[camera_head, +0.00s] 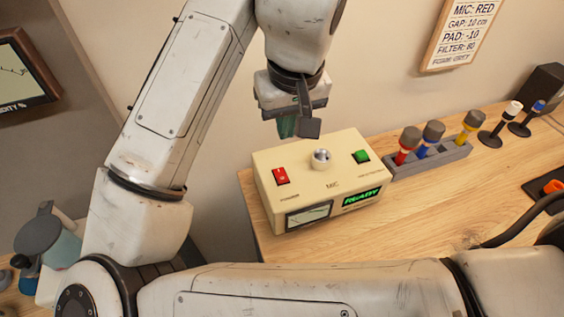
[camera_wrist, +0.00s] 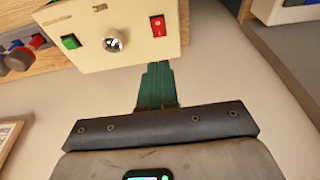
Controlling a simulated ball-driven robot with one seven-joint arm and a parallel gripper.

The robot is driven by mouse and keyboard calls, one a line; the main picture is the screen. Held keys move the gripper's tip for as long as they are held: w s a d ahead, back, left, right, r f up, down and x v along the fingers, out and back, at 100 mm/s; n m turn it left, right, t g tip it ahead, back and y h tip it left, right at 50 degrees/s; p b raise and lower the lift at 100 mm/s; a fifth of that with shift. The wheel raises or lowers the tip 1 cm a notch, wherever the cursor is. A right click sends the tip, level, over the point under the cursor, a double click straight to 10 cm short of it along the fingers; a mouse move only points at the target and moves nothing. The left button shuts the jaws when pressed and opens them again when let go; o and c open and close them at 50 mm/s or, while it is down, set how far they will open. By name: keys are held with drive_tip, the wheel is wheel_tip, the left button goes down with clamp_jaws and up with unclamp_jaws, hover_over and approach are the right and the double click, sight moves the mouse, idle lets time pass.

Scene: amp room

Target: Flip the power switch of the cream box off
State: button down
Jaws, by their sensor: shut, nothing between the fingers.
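The cream box (camera_head: 330,205) sits on the wooden table, with a red power switch (camera_head: 281,176) on its left, a silver knob (camera_head: 320,158) in the middle and a green button (camera_head: 360,156) on the right. Its green display reads READY, and a dial meter (camera_head: 308,215) is on its front. In the wrist view the red switch (camera_wrist: 158,26) shows on the cream box (camera_wrist: 113,55) at the top. My gripper (camera_head: 287,128) is shut and empty, behind the box's back edge. Its green fingers (camera_wrist: 157,80) point toward the box in the wrist view, apart from the switch.
A grey rack (camera_head: 430,160) with red, blue and yellow microphones stands right of the box. Two small stands (camera_head: 490,138) and a dark speaker (camera_head: 545,85) are farther right. A sign (camera_head: 463,33) hangs on the wall. Bare table (camera_head: 420,215) lies right of the box.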

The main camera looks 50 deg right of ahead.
hover_over(281, 177)
drive_tip(key=f, duration=1.2)
drive_tip(key=shift+s+a, duration=0.15)
drive_tip(key=shift+s, duration=0.1)
drive_tip(key=shift+s+f, duration=0.1)
drive_tip(key=shift+f, duration=0.8)
